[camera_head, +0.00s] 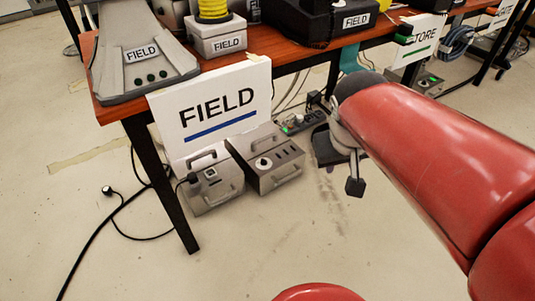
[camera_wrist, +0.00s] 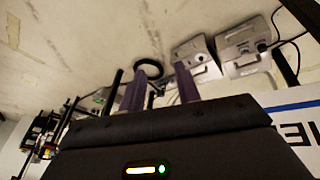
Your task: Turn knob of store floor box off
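The store floor box (camera_head: 426,85) is a small grey box with green lights. It sits on the floor under the right part of the table, below the STORE sign (camera_head: 420,35). Its knob is too small to read, and I cannot pick the box out in the wrist view. My gripper (camera_head: 352,185) hangs in front of the table, left of and nearer than the store box, and right of the FIELD boxes. In the wrist view my gripper (camera_wrist: 160,90) shows two fingers apart with nothing between them.
Two grey FIELD floor boxes (camera_head: 265,160) (camera_head: 213,183) stand by the FIELD sign (camera_head: 215,105); they also show in the wrist view (camera_wrist: 197,58). A power strip (camera_head: 298,124) and cables lie under the wooden table (camera_head: 290,62). Open floor (camera_head: 265,245) lies in front.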

